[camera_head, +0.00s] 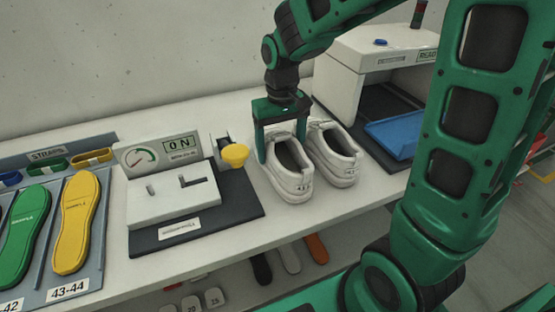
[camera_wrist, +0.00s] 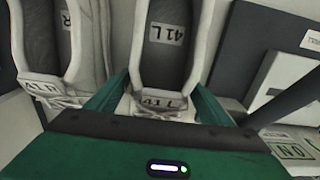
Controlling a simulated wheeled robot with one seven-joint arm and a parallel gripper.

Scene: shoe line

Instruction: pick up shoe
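A pair of white shoes stands on the white bench. In the head view the left one of the pair (camera_head: 288,172) is under my gripper (camera_head: 282,142), and the other shoe (camera_head: 333,155) stands close on its right. My gripper points down with its fingers spread wide, one on each side of the left shoe's upper. In the wrist view the shoe between the fingers (camera_wrist: 165,60) has an insole marked 41 L. The other shoe (camera_wrist: 50,40) shows at the left, partly cut off. Whether the fingers touch the shoe is not clear.
A press-like device with a gauge, an ON sign and a yellow knob (camera_head: 235,155) stands left of the shoes. A white machine (camera_head: 380,60) and a blue tray (camera_head: 395,135) are to the right. Green and yellow soles (camera_head: 75,220) lie far left.

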